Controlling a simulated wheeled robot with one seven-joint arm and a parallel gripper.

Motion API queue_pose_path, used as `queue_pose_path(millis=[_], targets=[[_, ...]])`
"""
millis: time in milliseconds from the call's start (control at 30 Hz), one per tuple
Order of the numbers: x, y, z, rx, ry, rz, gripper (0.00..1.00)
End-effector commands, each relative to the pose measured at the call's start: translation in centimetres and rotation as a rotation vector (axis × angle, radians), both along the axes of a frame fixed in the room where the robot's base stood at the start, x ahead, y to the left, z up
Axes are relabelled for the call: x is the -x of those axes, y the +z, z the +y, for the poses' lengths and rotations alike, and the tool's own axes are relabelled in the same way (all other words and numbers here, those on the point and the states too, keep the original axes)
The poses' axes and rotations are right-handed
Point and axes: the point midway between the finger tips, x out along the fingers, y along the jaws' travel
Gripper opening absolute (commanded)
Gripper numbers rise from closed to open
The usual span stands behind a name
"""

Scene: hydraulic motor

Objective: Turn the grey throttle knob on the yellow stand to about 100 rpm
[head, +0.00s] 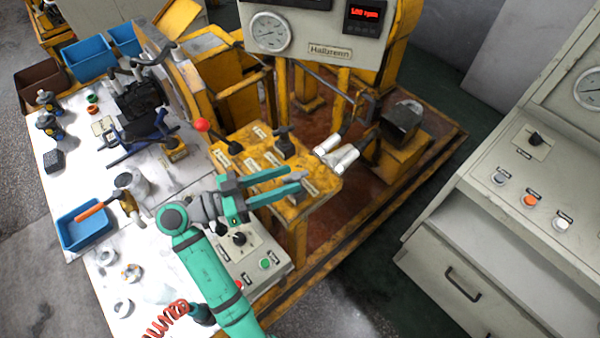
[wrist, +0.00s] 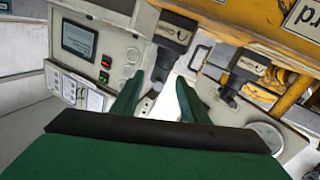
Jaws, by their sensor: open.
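The yellow stand (head: 262,160) is in the middle of the head view, with several labelled controls on its top. A small grey piece (head: 297,176), which looks like the throttle knob, shows at the tips of my gripper (head: 294,179). The green fingers are open and reach over the stand from the left, one on each side of the grey piece in the picture. I cannot tell whether they touch it. A red display (head: 366,13) shows an rpm reading, too small to read surely.
A red-balled lever (head: 203,126) and a black lever (head: 284,140) rise from the stand near my gripper. White cylinders (head: 342,154) are at its right. A white table (head: 75,175) with tools is at left, a grey console (head: 500,190) at right.

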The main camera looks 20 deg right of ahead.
Motion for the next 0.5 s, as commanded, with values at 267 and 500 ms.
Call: queue_pose_path(millis=[267, 500], targets=[[0.0, 0.0, 2.0, 0.0, 0.001, 0.001, 0.4], [0.1, 0.0, 2.1, 0.0, 0.0, 0.001, 0.4]])
